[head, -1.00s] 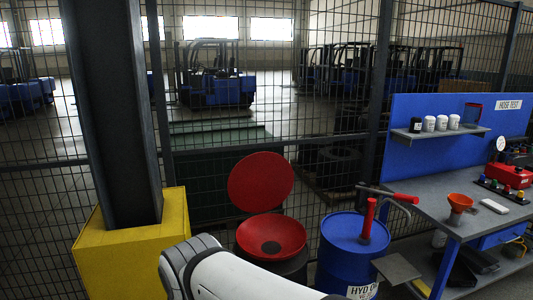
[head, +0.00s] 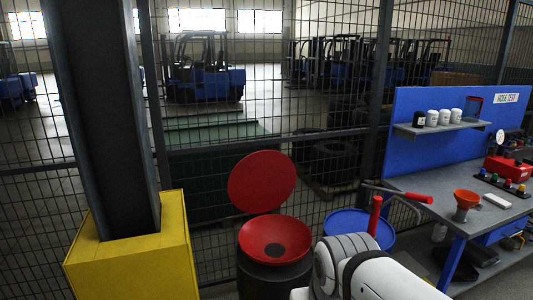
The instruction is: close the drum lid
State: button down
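A round red lid (head: 262,182) stands upright, open, at the back of a dark drum (head: 268,281). A red funnel-like dish (head: 274,239) with a dark hole in its middle sits on the drum's top. My white arm crosses the bottom of the head view, to the right of the dark drum and in front of a blue drum. My gripper is not in view.
The blue drum (head: 345,221) carries a red-handled pump (head: 375,214). A yellow block (head: 130,255) surrounds a dark column at the left. A wire fence stands behind the drums. A blue and grey workbench (head: 425,184) stands at the right.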

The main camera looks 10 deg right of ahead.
aim_at(262, 181)
jog(key=u, duration=0.05)
jog(key=i, duration=1)
jog(key=z, duration=0.1)
